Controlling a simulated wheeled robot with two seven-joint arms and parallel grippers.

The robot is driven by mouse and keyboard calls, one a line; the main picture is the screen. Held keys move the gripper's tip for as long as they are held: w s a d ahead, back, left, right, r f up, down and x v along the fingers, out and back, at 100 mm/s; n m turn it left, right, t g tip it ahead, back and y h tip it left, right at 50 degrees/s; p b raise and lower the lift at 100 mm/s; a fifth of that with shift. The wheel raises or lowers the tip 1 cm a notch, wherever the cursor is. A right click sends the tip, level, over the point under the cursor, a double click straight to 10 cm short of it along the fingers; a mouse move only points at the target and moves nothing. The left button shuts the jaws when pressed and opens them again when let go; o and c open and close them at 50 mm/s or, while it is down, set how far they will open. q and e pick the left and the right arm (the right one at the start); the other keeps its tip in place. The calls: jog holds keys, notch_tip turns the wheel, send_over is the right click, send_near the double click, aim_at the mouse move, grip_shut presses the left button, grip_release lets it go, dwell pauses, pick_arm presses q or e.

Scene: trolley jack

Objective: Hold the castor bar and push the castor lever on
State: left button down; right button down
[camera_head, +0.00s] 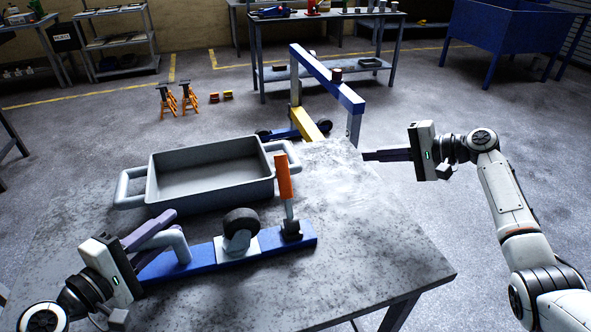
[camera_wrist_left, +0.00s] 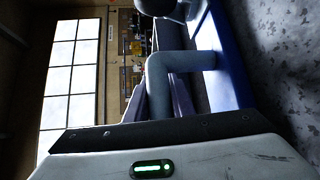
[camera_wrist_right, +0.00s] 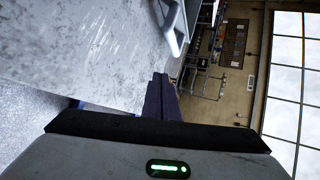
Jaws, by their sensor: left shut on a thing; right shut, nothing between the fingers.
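The castor bar (camera_head: 215,254) is a blue bar lying on the grey table, with a dark castor wheel (camera_head: 241,220) on a light plate. The castor lever (camera_head: 284,178) has an orange grip on a grey stem and stands near upright at the bar's right end. My left gripper (camera_head: 172,232) is shut on the bar's grey bent handle (camera_head: 180,245), at the bar's left end. The handle also shows between the fingers in the left wrist view (camera_wrist_left: 168,66). My right gripper (camera_head: 366,155) is shut and empty beyond the table's right edge, well apart from the lever.
A grey tray (camera_head: 212,150) with side handles sits on the table behind the bar. A blue and yellow frame (camera_head: 330,80) stands behind the table. Orange stands (camera_head: 189,97) are on the floor. The table's (camera_head: 370,240) right part is clear.

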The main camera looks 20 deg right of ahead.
aim_at(285, 187)
jog(key=s+a+r+g+y, duration=0.1)
jog(key=s+a+y, duration=0.1)
jog(key=a, duration=0.4)
jog(key=s+a+r+g+y, duration=0.2)
jog(key=a, duration=0.4)
jog(key=shift+r+y, duration=0.25)
jog(key=shift+y, duration=0.15)
jog(key=shift+a, duration=0.1)
jog(key=a, duration=0.9)
jog(key=shift+w+f, duration=0.3)
jog(key=shift+w, duration=0.15)
jog(key=shift+a, duration=0.15)
